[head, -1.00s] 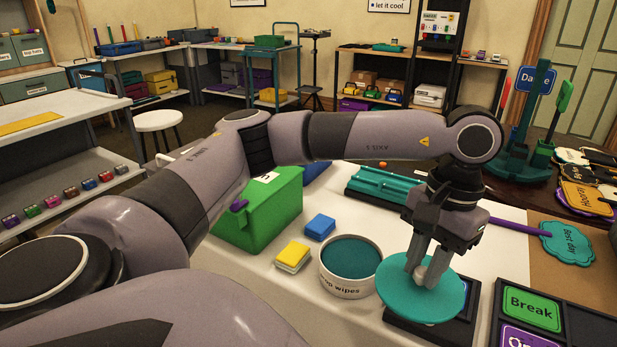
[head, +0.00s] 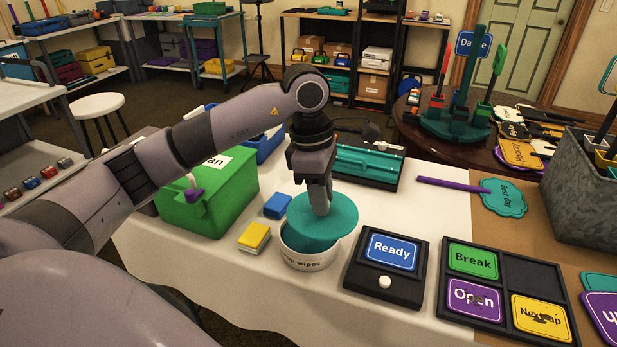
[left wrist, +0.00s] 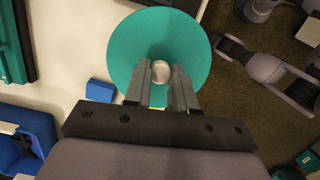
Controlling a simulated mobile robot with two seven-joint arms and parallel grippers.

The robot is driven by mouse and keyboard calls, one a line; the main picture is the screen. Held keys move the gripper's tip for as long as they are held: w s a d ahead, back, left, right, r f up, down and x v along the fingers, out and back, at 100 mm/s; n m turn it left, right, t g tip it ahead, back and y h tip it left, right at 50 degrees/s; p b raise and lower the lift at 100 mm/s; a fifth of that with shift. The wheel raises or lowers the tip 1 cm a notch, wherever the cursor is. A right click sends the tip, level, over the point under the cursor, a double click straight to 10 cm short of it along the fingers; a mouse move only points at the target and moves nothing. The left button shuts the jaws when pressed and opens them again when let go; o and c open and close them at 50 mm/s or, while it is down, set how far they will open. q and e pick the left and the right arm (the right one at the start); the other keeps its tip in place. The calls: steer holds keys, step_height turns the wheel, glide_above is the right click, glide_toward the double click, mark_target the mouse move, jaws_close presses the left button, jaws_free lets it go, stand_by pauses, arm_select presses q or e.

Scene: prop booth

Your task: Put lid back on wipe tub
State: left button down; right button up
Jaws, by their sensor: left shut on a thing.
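The wipe tub (head: 308,263) is a round white container with dark lettering, standing on the white table. The teal round lid (head: 335,222) is over the tub, shifted toward its right and back side, and looks slightly tilted. I cannot tell whether lid and rim touch. My left gripper (head: 321,208) points down and is shut on the lid's knob. In the left wrist view, the lid (left wrist: 128,58) shows its pale knob (left wrist: 160,72) between the fingers (left wrist: 161,85). The tub is hidden there. My right gripper is not in view.
A green bin (head: 205,200) stands further left. A black stand with a Ready sign (head: 392,250) is close on the right. A teal tray (head: 366,165) lies behind.

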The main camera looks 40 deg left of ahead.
mark_target(306, 202)
arm_select(q)
steer(key=n, duration=0.1)
steer(key=a+n, duration=0.1)
steer(key=n, duration=0.2)
steer(key=shift+w+a+r+t+p, duration=0.1)
steer(key=shift+w+a+t+p, duration=0.2)
steer(key=shift+a, duration=0.1)
steer(key=n, duration=0.1)
steer(key=a+n, duration=0.1)
steer(key=n, duration=0.1)
steer(key=shift+w+a+n+y, duration=0.15)
steer(key=shift+a+n+y, duration=0.15)
steer(key=shift+f+b, duration=0.8)
steer(key=shift+f, duration=0.6)
step_height(306, 202, down, 2)
steer(key=shift+f+b, duration=0.25)
steer(key=shift+b, duration=0.7)
steer(key=shift+f+b, duration=0.4)
steer(key=shift+f, duration=0.3)
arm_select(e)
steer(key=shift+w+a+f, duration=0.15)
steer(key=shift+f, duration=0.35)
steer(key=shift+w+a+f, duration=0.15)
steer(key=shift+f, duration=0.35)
arm_select(q)
steer(key=shift+f, duration=0.1)
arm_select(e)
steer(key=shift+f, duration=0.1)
